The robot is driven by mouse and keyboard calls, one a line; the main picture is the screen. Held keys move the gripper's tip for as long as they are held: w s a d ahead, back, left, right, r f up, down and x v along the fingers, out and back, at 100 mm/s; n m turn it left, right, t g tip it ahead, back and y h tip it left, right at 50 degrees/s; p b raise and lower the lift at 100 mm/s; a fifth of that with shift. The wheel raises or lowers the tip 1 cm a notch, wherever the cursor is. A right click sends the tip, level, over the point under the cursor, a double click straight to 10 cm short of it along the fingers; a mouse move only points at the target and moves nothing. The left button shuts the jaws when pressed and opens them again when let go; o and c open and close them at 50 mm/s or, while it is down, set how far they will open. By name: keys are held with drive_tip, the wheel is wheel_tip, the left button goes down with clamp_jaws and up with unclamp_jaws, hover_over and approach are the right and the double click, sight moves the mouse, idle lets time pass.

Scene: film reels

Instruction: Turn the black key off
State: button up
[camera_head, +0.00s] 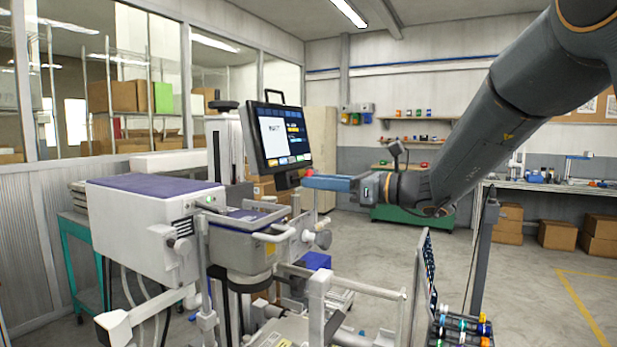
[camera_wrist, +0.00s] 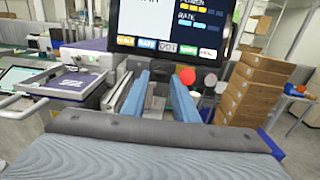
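I cannot make out a black key for certain in either view. A white machine (camera_head: 150,220) with a purple top stands at the left in the head view. A dark round part (camera_head: 182,246) sits on its front face, too small to identify. My gripper (camera_head: 308,181) points left, just right of and below the monitor (camera_head: 283,136). In the wrist view my gripper (camera_wrist: 160,82) has two blue fingers apart with nothing between them. The monitor (camera_wrist: 170,25) is ahead of the fingers there.
Grey equipment with handles (camera_wrist: 78,84) lies left of the fingers in the wrist view. A red round thing (camera_wrist: 187,75) shows by the right fingertip. Stacked cardboard boxes (camera_wrist: 255,88) are at the right. Open floor (camera_head: 540,280) lies at the right in the head view.

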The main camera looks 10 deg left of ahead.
drive_tip(key=shift+p+x, duration=0.4)
drive_tip(key=shift+x, duration=1.25)
clamp_jaws()
